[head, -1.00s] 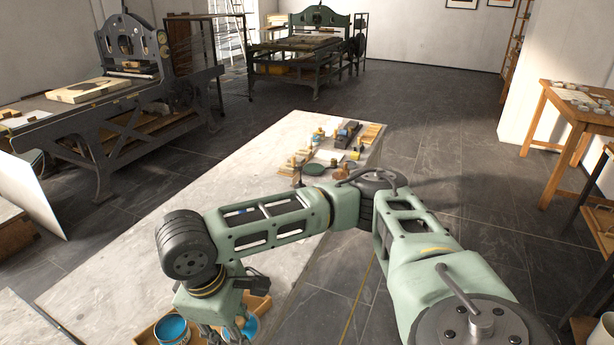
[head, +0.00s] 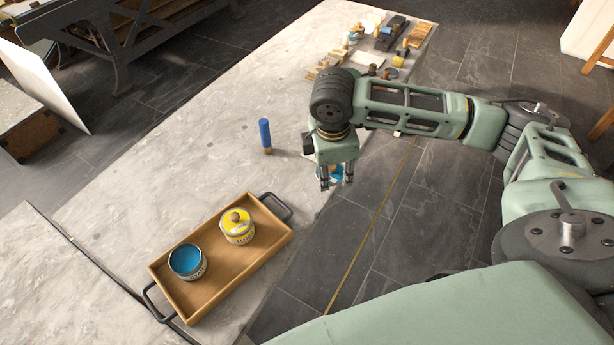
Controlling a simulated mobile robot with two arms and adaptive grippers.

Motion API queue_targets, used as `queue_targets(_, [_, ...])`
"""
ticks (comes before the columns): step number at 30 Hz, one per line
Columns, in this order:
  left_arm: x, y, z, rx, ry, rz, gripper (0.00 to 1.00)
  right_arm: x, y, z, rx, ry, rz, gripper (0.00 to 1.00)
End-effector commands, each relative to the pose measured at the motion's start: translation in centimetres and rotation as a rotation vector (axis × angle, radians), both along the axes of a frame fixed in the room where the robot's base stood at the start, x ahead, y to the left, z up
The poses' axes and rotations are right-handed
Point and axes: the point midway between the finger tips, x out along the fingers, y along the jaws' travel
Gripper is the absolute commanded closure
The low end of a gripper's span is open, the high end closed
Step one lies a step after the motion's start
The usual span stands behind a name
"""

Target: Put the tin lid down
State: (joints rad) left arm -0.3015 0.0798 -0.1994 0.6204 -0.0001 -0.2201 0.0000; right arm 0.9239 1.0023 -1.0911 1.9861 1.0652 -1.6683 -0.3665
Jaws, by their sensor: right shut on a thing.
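My right gripper (head: 337,184) points down and is shut on the blue tin lid (head: 336,172), which is partly hidden behind the fingers. It is by the right edge of the stone-topped table (head: 190,140); I cannot tell the exact height of the lid over it. A tin with a blue round top (head: 186,260), apparently open with blue ink inside, stands in a wooden tray (head: 212,288). A yellow tin (head: 237,226) with a wooden-knobbed lid stands beside it in the tray. My left gripper is not in view.
An upright blue cylinder with a tan base (head: 265,136) stands left of my right gripper. Several small tools and jars cluster at the table's far end, including a dark bar (head: 391,33). The tabletop between cylinder and tray is bare. Dark floor lies right of the table.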

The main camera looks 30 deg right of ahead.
Motion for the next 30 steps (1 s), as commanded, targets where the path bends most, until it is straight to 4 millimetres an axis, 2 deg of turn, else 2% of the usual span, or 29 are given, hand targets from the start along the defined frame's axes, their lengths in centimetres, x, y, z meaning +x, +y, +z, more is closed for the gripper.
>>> queue_targets(1, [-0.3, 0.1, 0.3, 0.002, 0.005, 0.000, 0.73, 1.1, 0.9, -0.6, 0.002, 0.001, 0.001, 0.82])
queue_targets(6, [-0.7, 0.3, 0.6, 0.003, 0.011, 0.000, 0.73, 4.2, 2.9, -2.8, 0.001, 0.000, 0.001, 0.82])
queue_targets(12, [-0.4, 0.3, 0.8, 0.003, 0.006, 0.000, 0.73, 6.3, 4.1, -4.4, 0.000, 0.000, -0.001, 0.82])
queue_targets(15, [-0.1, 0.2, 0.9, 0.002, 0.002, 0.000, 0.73, 6.5, 4.2, -5.0, -0.002, 0.002, -0.002, 0.82])
queue_targets(23, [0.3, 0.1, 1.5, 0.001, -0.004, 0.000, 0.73, 6.4, 4.2, -8.3, -0.002, 0.000, -0.001, 0.82])
queue_targets(30, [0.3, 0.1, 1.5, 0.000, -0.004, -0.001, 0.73, 6.4, 4.2, -8.6, -0.001, -0.001, 0.000, 0.82])
